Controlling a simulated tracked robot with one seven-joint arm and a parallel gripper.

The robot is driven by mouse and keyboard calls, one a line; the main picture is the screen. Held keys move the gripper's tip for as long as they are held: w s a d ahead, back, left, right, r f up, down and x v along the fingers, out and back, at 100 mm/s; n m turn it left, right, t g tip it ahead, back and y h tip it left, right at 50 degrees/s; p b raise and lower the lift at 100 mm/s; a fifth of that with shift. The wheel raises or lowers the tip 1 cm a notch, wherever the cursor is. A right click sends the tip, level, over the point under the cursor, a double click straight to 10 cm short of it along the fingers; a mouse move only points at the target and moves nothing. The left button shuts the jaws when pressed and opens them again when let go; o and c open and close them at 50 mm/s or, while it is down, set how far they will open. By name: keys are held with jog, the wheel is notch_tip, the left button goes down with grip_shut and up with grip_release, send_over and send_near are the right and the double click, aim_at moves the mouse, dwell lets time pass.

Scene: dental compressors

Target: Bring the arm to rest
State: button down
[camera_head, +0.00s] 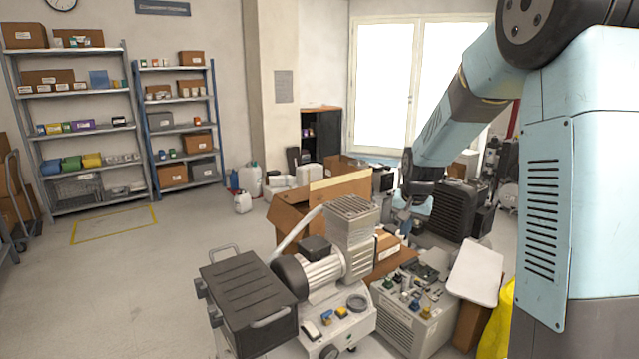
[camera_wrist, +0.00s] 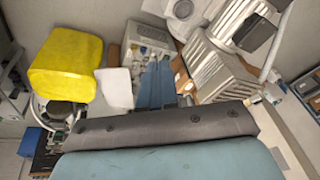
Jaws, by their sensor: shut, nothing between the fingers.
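My arm reaches down from the upper right in the head view. My gripper (camera_head: 416,203) hangs at its end above the clutter of compressor parts, in front of the dark finned unit (camera_head: 455,210). In the wrist view two blue fingers (camera_wrist: 156,84) lie close side by side, with nothing seen between them. The gripper is shut and empty. It appears apart from the things below it, though the exact gap cannot be told.
A compressor (camera_head: 325,275) with a dark box (camera_head: 247,292) stands in front. A yellow thing (camera_wrist: 66,64) is close to my base.

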jog(key=s+r+n, duration=0.1)
jog(key=s+r, duration=0.4)
jog(key=s, duration=0.6)
jog(key=s+r+n+t, duration=0.1)
jog(key=s+r, duration=0.4)
jog(key=s, duration=0.6)
jog(key=s+r+n+t, duration=0.1)
jog(key=s+r, duration=0.4)
jog(key=s, duration=0.6)
jog(key=shift+s+r+n, duration=0.15)
jog(key=shift+s+n, duration=0.15)
jog(key=shift+n, duration=0.2)
